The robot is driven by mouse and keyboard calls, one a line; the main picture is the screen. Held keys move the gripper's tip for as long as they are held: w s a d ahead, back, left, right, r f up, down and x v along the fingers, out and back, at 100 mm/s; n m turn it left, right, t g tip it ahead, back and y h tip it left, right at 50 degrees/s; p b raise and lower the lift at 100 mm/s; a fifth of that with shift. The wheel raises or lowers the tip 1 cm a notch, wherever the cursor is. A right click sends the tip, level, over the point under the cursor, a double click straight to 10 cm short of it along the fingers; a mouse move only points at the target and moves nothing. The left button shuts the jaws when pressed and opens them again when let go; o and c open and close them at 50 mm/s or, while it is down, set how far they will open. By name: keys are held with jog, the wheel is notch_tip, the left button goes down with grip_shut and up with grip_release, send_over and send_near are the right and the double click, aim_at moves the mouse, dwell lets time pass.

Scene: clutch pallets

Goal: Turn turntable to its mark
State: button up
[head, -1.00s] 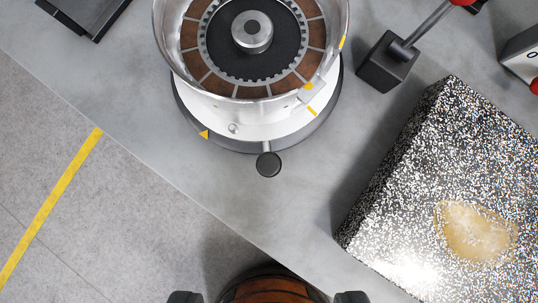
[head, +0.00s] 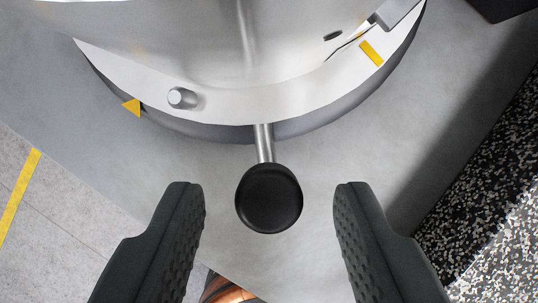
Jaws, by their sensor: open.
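The turntable (head: 225,112) is a white disc on a grey round base, with a metal drum (head: 190,50) on top, cut off by the upper edge. A rod ending in a black ball knob (head: 269,198) sticks out from its front. A yellow triangle mark (head: 133,107) sits at the base's left. A yellow stripe (head: 371,53) is on the white disc at the right. A small metal peg (head: 182,98) stands on the disc near the triangle. My gripper (head: 269,200) is open, its two black fingers on either side of the knob, with a gap on each side.
A dark object (head: 495,8) shows at the top right. The grey table's edge runs diagonally at the lower left, with floor and a yellow floor line (head: 20,200) beyond.

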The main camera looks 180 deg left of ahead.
jog(key=shift+w+f, duration=0.2)
jog(key=shift+f, duration=0.3)
grip_shut()
